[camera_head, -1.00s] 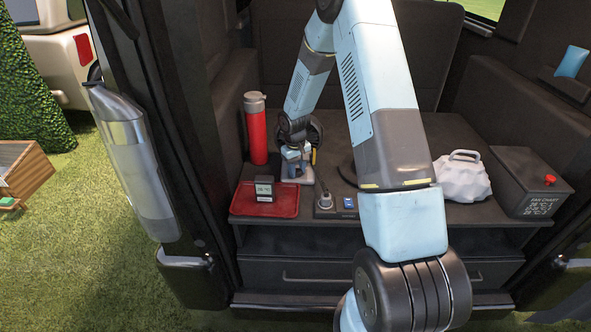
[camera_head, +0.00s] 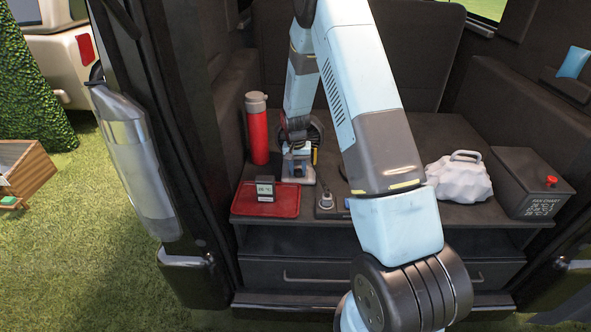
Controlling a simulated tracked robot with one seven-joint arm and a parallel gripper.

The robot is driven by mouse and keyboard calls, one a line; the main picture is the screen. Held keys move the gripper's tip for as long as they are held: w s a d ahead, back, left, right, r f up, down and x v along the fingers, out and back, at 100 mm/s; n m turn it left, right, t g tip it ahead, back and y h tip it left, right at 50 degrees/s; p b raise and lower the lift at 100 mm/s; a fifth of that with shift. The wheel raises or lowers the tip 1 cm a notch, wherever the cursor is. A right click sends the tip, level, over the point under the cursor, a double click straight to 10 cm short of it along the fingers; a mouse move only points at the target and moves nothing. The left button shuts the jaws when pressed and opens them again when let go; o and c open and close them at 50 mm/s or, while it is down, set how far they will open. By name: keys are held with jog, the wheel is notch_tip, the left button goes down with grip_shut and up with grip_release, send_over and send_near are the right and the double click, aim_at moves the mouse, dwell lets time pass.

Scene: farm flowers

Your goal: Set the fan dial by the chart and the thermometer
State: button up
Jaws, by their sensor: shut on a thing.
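The thermometer (camera_head: 265,189) is a small dark-and-white block with a display, standing on a red tray (camera_head: 285,209); its digits are too small to read surely. The fan chart (camera_head: 542,205) is white lettering on the front of a black box at the right; its rows are barely legible. The fan's pale base (camera_head: 304,180) stands behind the tray's right end. My gripper (camera_head: 298,171) points down at this base and is shut on the fan dial, which its fingers hide. The dial's setting cannot be seen.
A red flask (camera_head: 257,130) stands close left of my gripper. A panel with a grey round fitting (camera_head: 326,201) lies right of the tray. A white lumpy bag (camera_head: 459,178) sits beside the chart box (camera_head: 530,172). My arm covers the middle of the counter (camera_head: 420,130).

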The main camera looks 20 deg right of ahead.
jog(key=shift+a+m, duration=0.2)
jog(key=shift+m, duration=0.1)
jog(key=o, duration=1)
jog(key=shift+d, duration=0.1)
jog(key=r, duration=1.3)
jog(key=shift+w+a+r, duration=0.2)
jog(key=shift+a+r, duration=0.15)
jog(key=shift+a, duration=0.05)
